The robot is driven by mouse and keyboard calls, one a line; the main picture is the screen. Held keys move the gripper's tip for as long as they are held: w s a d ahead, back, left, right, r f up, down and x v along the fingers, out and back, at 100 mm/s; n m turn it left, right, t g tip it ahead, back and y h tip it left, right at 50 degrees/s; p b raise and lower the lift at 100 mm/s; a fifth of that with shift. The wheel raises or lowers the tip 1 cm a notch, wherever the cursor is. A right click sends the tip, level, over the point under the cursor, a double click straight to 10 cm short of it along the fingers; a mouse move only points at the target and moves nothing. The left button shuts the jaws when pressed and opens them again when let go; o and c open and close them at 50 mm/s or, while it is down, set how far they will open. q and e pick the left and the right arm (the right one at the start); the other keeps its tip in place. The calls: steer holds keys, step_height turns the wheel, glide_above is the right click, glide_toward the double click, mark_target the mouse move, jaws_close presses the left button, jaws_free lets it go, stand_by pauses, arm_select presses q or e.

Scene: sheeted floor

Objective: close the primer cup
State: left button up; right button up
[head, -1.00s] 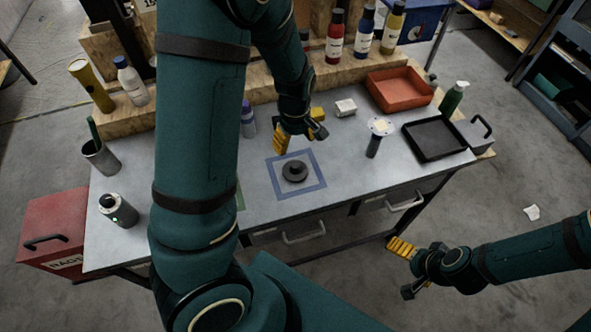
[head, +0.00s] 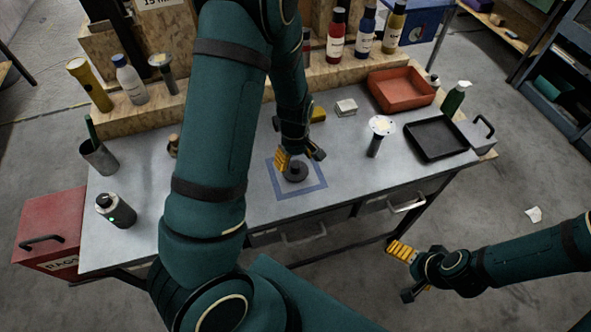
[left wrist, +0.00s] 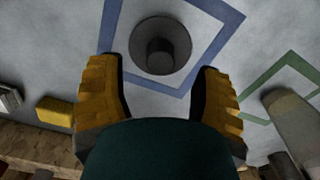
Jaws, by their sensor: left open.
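A dark round lid-like disc with a raised knob (head: 297,173) lies inside a blue square outline on the grey bench. It shows in the left wrist view (left wrist: 160,46), ahead of and between the fingertips. My left gripper (head: 301,158) is open and empty above the disc, with its yellow fingers apart (left wrist: 160,72). A pale grey cylinder (left wrist: 293,116) stands by a green outline at the right of the left wrist view; I cannot tell if it is the primer cup. My left arm hides that area in the head view. My right gripper (head: 405,272) is open and empty, off the bench's front.
A yellow block (head: 318,115), a white box (head: 346,107), a white-topped dark stand (head: 375,147), a black tray (head: 407,138) and an orange tray (head: 373,84) are on the bench. A dark canister (head: 117,210) stands at left. The bench front right is clear.

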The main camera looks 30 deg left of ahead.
mark_target(295, 164)
arm_select(q)
step_height(295, 164, down, 4)
steer(key=shift+r, duration=0.25)
steer(key=shift+r, duration=0.1)
steer(key=c, duration=0.9)
steer(key=shift+c, duration=0.2)
step_height(295, 164, up, 10)
steer(key=shift+p, duration=0.75)
